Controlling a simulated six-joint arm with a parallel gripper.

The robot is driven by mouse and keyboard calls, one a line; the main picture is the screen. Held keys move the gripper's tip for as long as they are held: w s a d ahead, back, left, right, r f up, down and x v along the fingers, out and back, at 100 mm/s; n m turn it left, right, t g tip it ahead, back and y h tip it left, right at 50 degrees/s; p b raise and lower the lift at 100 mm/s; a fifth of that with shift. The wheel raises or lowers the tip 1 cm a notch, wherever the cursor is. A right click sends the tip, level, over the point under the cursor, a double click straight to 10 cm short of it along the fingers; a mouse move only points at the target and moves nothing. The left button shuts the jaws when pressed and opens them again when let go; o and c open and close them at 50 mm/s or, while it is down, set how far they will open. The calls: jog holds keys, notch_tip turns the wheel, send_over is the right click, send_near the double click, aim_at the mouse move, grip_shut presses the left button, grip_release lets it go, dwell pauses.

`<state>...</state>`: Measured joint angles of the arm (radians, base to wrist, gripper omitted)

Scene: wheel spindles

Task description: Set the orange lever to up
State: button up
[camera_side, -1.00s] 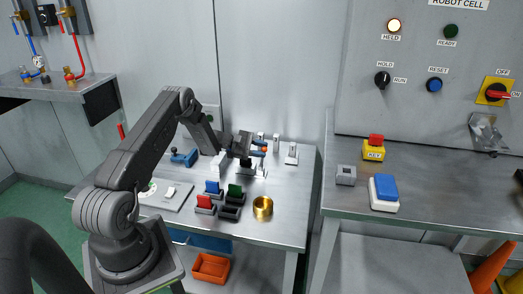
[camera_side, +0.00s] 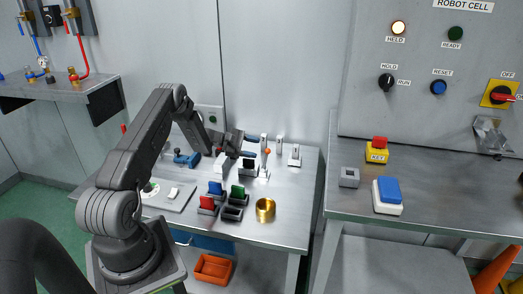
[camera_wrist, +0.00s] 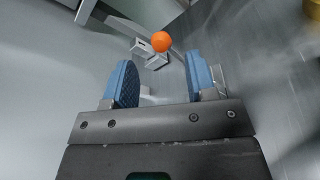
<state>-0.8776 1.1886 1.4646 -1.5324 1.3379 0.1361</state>
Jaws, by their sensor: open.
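The orange lever's ball knob (camera_side: 267,152) shows in the side view, on a thin shaft that stands roughly upright near the back of the left table. Its base is small and hard to make out. My gripper (camera_side: 253,146) is just left of the knob, its blue fingers apart, with a visible gap to the knob. In the wrist view the orange knob (camera_wrist: 161,41) lies beyond the fingertips, roughly centred between them. My gripper (camera_wrist: 160,62) is open and empty there, and neither finger touches the knob.
Other small switches stand at the back, including a white one (camera_side: 294,156). A blue handle-like fixture (camera_side: 186,158) is behind my arm.

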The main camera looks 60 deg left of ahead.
jog(key=v, duration=0.9)
jog(key=shift+s+a, duration=0.25)
jog(key=shift+a, duration=0.05)
jog(key=shift+r, duration=0.1)
jog(key=w+d+r+m+g, duration=0.1)
jog(key=d+r+m+g, duration=0.4)
jog(key=d+r, duration=0.55)
jog(key=w+d+r+m+g, duration=0.1)
jog(key=d+r+m+g, duration=0.5)
jog(key=d, duration=0.8)
jog(key=s+d+r+m+y, duration=0.45)
jog(key=s+d+r, duration=0.25)
jog(key=s+d, duration=0.3)
jog(key=s+d+m+t+y, duration=0.4)
jog(key=s+d+m, duration=0.2)
jog(key=s, duration=0.5)
jog(key=shift+s+d+r, duration=0.2)
jog(key=shift+d+r, duration=0.1)
